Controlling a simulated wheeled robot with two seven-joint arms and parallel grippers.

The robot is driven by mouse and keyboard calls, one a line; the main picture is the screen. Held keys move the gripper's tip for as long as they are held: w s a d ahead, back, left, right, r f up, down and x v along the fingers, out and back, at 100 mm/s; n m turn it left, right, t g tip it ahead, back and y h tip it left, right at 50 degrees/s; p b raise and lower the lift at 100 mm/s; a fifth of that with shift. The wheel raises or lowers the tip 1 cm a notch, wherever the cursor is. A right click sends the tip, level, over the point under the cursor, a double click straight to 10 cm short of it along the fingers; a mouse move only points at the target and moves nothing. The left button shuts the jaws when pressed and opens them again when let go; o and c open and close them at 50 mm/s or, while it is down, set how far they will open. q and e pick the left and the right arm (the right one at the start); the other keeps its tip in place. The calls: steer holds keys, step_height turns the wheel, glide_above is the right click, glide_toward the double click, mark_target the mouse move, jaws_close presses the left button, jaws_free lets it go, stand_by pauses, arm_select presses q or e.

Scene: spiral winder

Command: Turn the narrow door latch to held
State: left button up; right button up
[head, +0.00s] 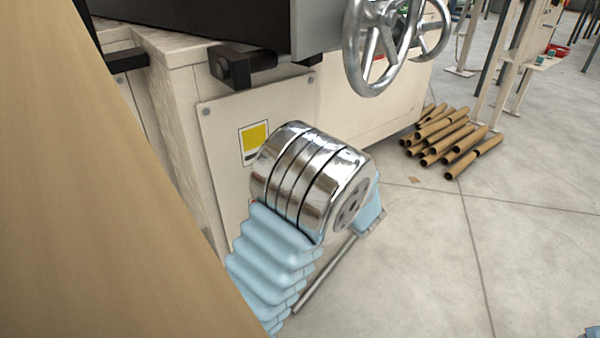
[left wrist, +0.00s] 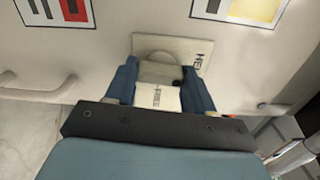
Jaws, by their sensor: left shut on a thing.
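In the left wrist view, the latch (left wrist: 158,73) is a small beige-grey piece with a rounded end on a pale plate (left wrist: 146,42). The plate carries the words FREE, below the latch, and HELD, at the right, partly covered by a finger. My left gripper (left wrist: 160,67) has a dark blue finger on either side of the latch and is shut on it. The latch's exact pointing direction is hard to tell. In the head view I cannot make out the latch or the left gripper's fingers. My right gripper is not in view.
In the head view, handwheels (head: 372,45) stand out from the machine, and cardboard tubes (head: 450,138) lie on the floor.

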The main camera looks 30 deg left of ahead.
arm_select(q)
steer(key=shift+f+n+b, duration=0.1)
steer(key=shift+n+b, duration=0.2)
steer(key=shift+n, duration=0.2)
steer(key=o, duration=1)
steer(key=shift+o, duration=0.2)
steer(key=p+v, duration=0.1)
steer(key=v, duration=1.3)
steer(key=shift+p, duration=0.35)
steer(key=shift+w, duration=0.1)
